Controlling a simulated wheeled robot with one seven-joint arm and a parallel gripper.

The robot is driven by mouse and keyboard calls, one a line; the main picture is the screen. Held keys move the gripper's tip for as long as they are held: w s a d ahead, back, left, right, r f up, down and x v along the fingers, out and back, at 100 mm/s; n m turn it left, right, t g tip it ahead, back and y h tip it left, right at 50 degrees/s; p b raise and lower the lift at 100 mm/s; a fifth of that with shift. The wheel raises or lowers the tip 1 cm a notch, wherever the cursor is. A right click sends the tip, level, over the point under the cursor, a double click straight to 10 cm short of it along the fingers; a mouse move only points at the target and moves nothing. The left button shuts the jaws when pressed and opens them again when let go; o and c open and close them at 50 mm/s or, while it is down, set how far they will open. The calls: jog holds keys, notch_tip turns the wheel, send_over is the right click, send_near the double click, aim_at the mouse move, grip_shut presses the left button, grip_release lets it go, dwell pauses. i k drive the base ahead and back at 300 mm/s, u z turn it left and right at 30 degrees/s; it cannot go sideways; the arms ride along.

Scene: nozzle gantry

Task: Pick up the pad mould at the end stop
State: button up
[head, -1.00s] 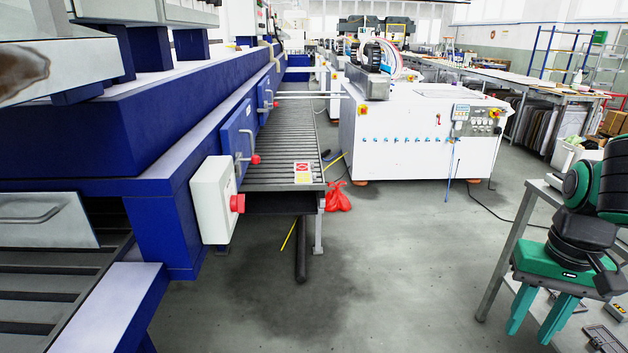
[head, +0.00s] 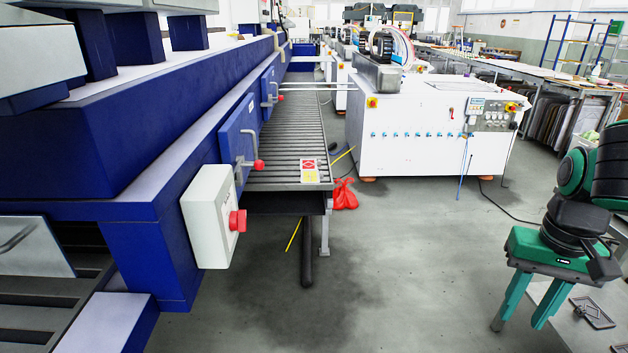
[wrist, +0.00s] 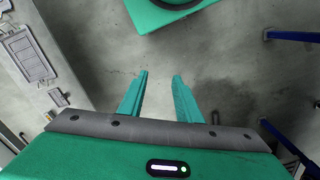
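My gripper (head: 520,322) hangs at the lower right of the head view, fingers pointing down. Its two teal fingers stand apart with nothing between them. In the wrist view the open fingers (wrist: 158,76) are over bare grey floor. A flat grey rectangular piece with a raised rim (head: 592,312) lies on a table at the lower right, to the right of my gripper. A grey tray-like plate (wrist: 28,55) lies at the left edge of the wrist view, away from the fingers. I cannot tell which piece is the pad mould, and no end stop is clearly visible.
The light table (head: 575,335) at the lower right is partly cut off. A blue machine (head: 130,150) with a roller conveyor (head: 293,145) fills the left. A white cabinet machine (head: 420,140) stands ahead.

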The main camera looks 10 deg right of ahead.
aim_at(307, 175)
jog(key=z, duration=0.2)
jog(key=i, duration=0.6)
jog(key=z, duration=0.4)
jog(key=i, duration=2.4)
jog(key=u, duration=0.95)
jog(key=i, duration=0.9)
jog(key=u, duration=0.45)
